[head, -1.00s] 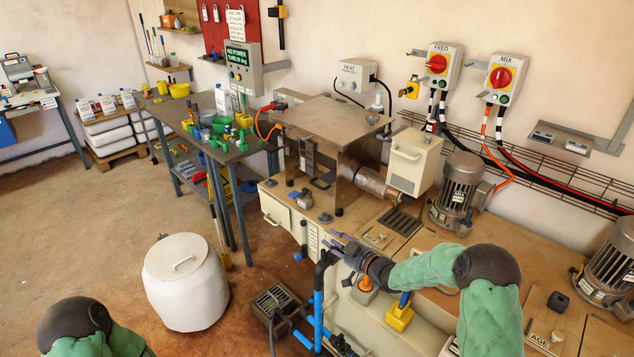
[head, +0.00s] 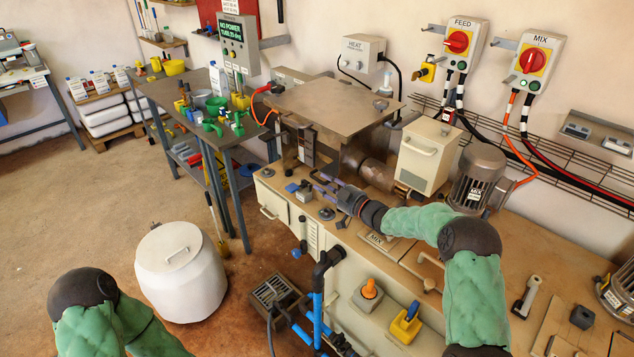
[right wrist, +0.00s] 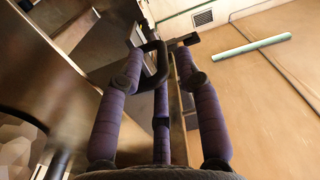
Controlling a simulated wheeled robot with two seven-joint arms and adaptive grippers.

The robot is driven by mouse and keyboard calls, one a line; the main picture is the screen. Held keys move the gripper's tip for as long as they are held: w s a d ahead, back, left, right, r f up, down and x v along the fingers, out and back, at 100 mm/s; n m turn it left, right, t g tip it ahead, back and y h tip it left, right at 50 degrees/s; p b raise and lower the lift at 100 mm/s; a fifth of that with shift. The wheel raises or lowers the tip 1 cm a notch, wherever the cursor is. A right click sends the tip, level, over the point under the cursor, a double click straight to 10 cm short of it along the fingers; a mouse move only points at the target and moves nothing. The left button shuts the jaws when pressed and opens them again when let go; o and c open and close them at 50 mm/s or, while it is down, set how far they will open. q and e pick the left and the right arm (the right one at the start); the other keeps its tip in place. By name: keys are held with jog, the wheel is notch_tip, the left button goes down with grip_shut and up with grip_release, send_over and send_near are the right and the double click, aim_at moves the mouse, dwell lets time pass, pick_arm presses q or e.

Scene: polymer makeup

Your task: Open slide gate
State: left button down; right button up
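My right gripper (head: 322,186) reaches left across the machine top, with its purple fingers pointing at the metal housing under the steel plate. In the right wrist view, the three fingers (right wrist: 160,62) are extended and spread apart. A dark U-shaped handle (right wrist: 163,66) lies at the fingertips, overlapping the left and middle fingers; I cannot tell whether they touch it. In the head view, a dark metal bracket (head: 307,146), perhaps the slide gate, stands at the housing's front left. The handle is hard to make out there. Only my left arm's elbow shows; its gripper is out of frame.
The steel plate (head: 330,108) overhangs the housing. A cream box (head: 428,150) and a motor (head: 478,178) stand right of it. A white drum (head: 180,272) stands on the floor at left, with open floor beyond.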

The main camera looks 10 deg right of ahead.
jog(key=shift+b+x, duration=0.35)
jog(key=shift+x, duration=1.6)
jog(key=shift+r, duration=0.1)
jog(key=shift+a, duration=0.1)
grip_shut()
